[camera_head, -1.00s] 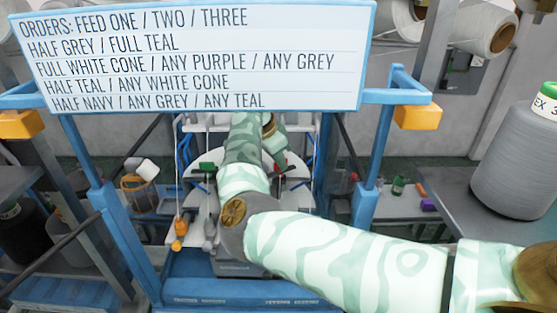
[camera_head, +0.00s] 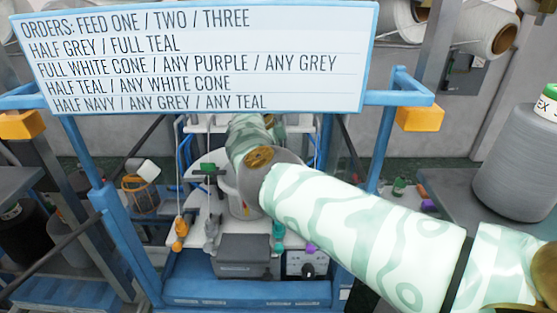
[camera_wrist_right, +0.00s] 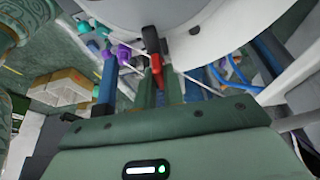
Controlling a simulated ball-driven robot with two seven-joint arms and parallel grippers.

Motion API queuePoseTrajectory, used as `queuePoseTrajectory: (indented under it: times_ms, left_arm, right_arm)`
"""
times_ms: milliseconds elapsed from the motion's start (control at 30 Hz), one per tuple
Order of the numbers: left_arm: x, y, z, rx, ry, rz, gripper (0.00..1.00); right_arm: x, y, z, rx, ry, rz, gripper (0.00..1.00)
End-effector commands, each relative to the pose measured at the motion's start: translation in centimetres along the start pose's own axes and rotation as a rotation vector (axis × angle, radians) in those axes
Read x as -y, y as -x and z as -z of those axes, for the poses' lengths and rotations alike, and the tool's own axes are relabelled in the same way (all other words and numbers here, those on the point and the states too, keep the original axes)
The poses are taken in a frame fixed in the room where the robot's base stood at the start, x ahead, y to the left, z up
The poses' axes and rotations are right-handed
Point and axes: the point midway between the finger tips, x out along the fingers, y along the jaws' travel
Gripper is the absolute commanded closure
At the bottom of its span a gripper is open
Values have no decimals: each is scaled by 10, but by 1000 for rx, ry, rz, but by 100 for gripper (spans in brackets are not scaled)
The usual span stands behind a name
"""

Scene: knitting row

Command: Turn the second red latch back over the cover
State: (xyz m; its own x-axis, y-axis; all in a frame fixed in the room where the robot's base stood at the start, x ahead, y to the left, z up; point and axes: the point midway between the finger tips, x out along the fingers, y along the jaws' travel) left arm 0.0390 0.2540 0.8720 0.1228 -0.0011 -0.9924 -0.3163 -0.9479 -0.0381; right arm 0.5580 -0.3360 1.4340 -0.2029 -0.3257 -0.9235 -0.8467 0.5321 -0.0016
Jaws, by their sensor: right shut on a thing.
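My right gripper (camera_wrist_right: 157,80) is shut on the red latch from below; the exact contact at the fingertips is small and hard to see. In the head view my right arm reaches over the pale cover (camera_head: 212,160) and hides the gripper and this latch. My left gripper is in neither current view.
A blue frame (camera_head: 101,200) surrounds the machine, with an orders sign (camera_head: 200,60) across its top. A dark grey box (camera_head: 243,254) stands at the front. A large grey cone (camera_head: 515,150) stands on the right. White threads and blue tubes run near my right gripper.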

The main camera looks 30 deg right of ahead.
Motion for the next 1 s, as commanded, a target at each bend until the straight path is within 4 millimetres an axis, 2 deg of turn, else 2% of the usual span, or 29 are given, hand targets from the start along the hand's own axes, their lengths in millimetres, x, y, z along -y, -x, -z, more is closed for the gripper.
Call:
queuePoseTrajectory:
  times_ms: [367, 400, 467, 800, 1000]
  left_arm:
    - [0, 0, 0, 0, 0, 0, 64]
    - [0, 0, 0, 0, 0, 0, 64]
    - [0, 0, 0, 0, 0, 0, 64]
    - [0, 0, 0, 0, 0, 0, 64]
    - [0, 0, 0, 0, 0, 0, 64]
  right_arm:
    - [0, -2, 2, -4, -7, -5, 100]
    - [0, -2, 2, -4, -7, -6, 84]
    - [0, -2, 2, -4, -7, -5, 68]
    - [0, -1, 0, -2, 6, 1, 68]
    - [-2, -1, 0, -3, 136, 56, 68]
